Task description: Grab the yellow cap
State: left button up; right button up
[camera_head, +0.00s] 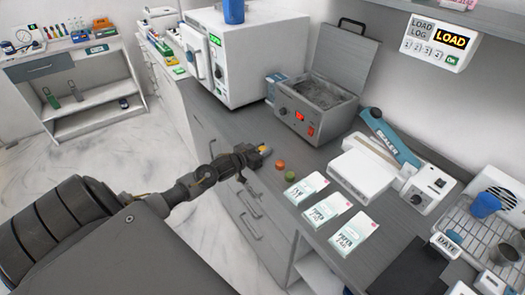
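The yellow cap (264,149) is small and shows right at the tips of my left gripper (257,155), near the counter's front edge. The dark fingers partly cover it. I cannot tell whether they are closed on it or only beside it. An orange cap (280,164) and a green cap (290,176) lie on the counter just right of the gripper, roughly in line with the yellow one. My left arm reaches in from the lower left. My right gripper is not in view.
White paper packets (324,210) lie right of the caps. Behind stand an open-lidded metal bath (307,110), a white machine (250,60) and a sealer (365,170). A wire rack (465,222) with a blue cup (485,205) is at the right. Drawers (255,215) drop below the counter edge.

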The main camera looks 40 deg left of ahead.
aim_at(262, 149)
pick_arm(q)
jog(key=c, duration=0.4)
jog(key=shift+r, duration=0.15)
jog(key=shift+r, duration=0.2)
jog(key=r, duration=0.1)
jog(key=r+b, duration=0.1)
jog(key=shift+s+r+b, duration=0.2)
jog(key=shift+r+b, duration=0.1)
jog(key=shift+r, duration=0.05)
jog(key=s+r, duration=0.3)
jog(key=s, duration=0.1)
jog(key=s+r+b, duration=0.1)
jog(key=s+r, duration=0.2)
jog(key=s, duration=0.2)
jog(key=s+d+r, duration=0.1)
jog(key=s+r, duration=0.2)
jog(key=s, duration=0.1)
jog(key=shift+s+r+b, duration=0.3)
jog(key=shift+s+r, duration=0.05)
